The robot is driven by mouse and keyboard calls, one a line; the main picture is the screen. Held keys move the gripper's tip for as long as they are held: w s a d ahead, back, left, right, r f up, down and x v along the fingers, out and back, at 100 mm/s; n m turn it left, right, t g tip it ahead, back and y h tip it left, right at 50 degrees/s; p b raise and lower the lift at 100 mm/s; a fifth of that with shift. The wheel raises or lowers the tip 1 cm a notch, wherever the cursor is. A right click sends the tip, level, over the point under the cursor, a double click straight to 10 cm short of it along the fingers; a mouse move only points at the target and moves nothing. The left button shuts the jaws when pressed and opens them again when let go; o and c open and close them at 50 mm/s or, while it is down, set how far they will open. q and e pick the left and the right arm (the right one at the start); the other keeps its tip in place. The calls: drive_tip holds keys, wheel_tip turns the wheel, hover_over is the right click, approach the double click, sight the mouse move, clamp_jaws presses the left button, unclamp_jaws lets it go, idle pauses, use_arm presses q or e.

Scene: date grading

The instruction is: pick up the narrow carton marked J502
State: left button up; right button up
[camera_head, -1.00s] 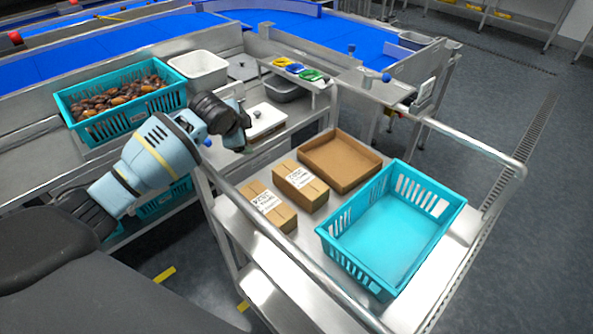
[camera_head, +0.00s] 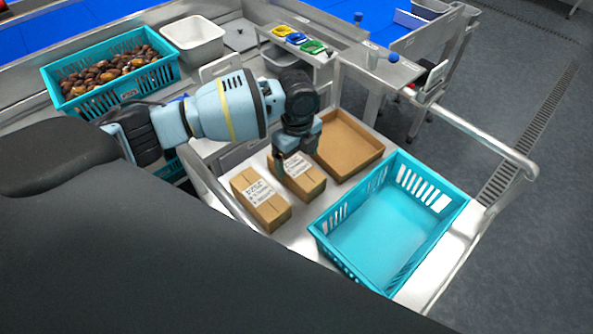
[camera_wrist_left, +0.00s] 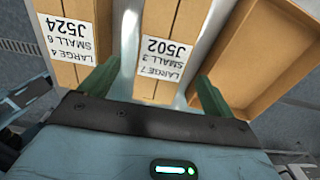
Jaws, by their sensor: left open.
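The narrow carton marked J502 (camera_head: 307,186) is a brown box with a white label, lying on the metal cart top. In the left wrist view the J502 carton (camera_wrist_left: 167,45) lies ahead, between my fingers' lines, its label readable. My left gripper (camera_head: 290,152) is over the carton's far end and hides part of it in the head view. In the left wrist view my left gripper (camera_wrist_left: 156,88) is open, with one finger on each side of the carton; I cannot tell whether they touch it. My right gripper is not in view.
A similar carton marked J524 (camera_head: 261,207) lies close on the left. An open brown tray (camera_head: 352,173) stands close on the right. An empty teal crate (camera_head: 452,206) takes up the front right of the cart. A teal crate of dates (camera_head: 118,100) stands at the back left.

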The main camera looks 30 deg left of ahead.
sight(296, 165)
use_arm(q)
drive_tip(key=shift+w+a+f, duration=0.1)
drive_tip(key=shift+a+f, duration=0.1)
drive_tip(key=shift+f, duration=1.4)
drive_tip(key=shift+w+a+f, duration=0.1)
drive_tip(key=shift+a+f, duration=0.05)
drive_tip(key=shift+f, duration=1.4)
drive_tip(key=c, duration=1.3)
drive_tip(key=shift+o, duration=0.2)
drive_tip(key=shift+r, duration=0.1)
wheel_tip(296, 165, up, 10)
